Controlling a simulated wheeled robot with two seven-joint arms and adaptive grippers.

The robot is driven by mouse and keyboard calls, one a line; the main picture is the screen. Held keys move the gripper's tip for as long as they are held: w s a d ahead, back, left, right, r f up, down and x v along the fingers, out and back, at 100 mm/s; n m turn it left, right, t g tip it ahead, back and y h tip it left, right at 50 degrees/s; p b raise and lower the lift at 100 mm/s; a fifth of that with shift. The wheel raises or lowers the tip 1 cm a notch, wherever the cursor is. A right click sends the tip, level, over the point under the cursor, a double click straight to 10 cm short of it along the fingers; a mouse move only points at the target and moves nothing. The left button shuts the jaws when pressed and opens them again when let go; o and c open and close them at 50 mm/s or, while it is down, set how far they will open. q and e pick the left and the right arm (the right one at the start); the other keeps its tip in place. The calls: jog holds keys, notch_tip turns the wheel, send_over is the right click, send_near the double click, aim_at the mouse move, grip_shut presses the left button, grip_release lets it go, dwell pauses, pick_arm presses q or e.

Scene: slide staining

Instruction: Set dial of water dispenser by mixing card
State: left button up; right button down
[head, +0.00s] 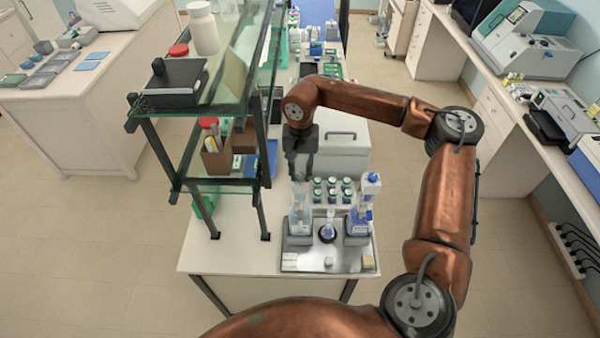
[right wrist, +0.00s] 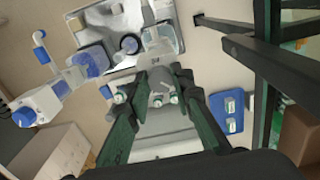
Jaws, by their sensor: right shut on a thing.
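Two bottle-top dispensers stand on the bench: a left dispenser (head: 300,217) with a clear, bluish bottle, and a right dispenser (head: 359,215) with blue parts and a blue-capped top. My right gripper (head: 301,176) points down directly over the left dispenser. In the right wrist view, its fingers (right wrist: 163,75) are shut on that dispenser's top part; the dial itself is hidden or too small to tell. The right dispenser (right wrist: 60,85) shows at the left there. Small pale cards (head: 368,262) lie on the metal tray; their writing is unreadable. My left gripper is out of view.
A small flask (head: 328,231) stands between the dispensers on the metal tray (head: 325,249). Several capped vials (head: 331,188) stand behind, before a grey box (head: 342,148). A glass-shelved rack (head: 215,85) rises close on the left.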

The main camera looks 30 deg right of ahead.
aim_at(299, 175)
jog(key=m+b, duration=0.2)
jog(key=m, duration=0.2)
jog(key=shift+a+m, duration=0.1)
jog(key=shift+m, duration=0.2)
jog(key=shift+w+m+b, duration=0.15)
jog(key=shift+m+b, duration=0.7)
jog(key=shift+m, duration=1.05)
jog(key=shift+r+m, duration=0.1)
jog(key=shift+m, duration=0.2)
jog(key=c, duration=1.7)
grip_release()
notch_tip(299, 175, up, 12)
jog(key=shift+f, duration=0.1)
